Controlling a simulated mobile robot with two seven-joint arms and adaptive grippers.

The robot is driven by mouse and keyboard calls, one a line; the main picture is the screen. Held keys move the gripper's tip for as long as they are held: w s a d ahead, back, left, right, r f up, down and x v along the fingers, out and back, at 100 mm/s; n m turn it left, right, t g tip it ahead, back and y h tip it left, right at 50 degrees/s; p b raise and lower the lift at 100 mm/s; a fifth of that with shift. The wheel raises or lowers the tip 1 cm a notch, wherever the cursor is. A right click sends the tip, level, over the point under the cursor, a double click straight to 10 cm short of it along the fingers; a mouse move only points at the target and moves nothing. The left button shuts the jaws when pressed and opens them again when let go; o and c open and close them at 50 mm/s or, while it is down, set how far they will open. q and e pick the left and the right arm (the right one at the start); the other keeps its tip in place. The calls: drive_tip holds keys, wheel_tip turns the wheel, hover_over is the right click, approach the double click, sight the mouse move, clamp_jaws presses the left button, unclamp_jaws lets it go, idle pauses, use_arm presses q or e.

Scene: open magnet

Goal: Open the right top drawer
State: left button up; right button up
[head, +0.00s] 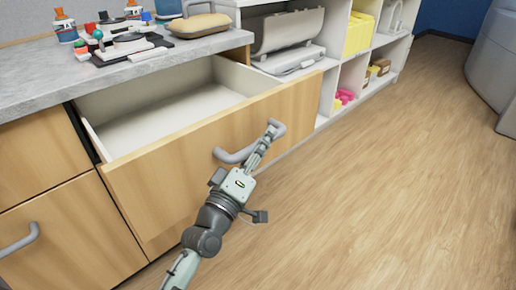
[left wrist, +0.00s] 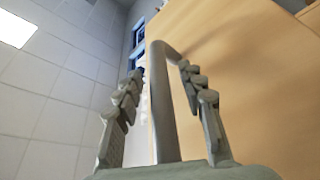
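The right top drawer (head: 200,150) stands pulled well out of the counter in the head view, its pale inside empty where visible. Its grey bar handle (head: 238,155) is on the wooden front. My left gripper (head: 267,138) is at the right part of this handle. In the left wrist view the handle (left wrist: 164,110) passes between the two fingers of my left gripper (left wrist: 160,75), with a visible gap beside the left finger. The fingers are apart, around the bar; firm contact does not show. My right gripper is not in view.
The grey countertop (head: 30,78) carries bottles, a tool set and a tan-topped item (head: 200,24). White shelves (head: 340,75) with bins stand at the right. The wooden floor (head: 400,180) in front is clear.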

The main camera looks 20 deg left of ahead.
use_arm(q)
drive_tip(key=v, duration=1.2)
drive_tip(key=shift+f, duration=0.1)
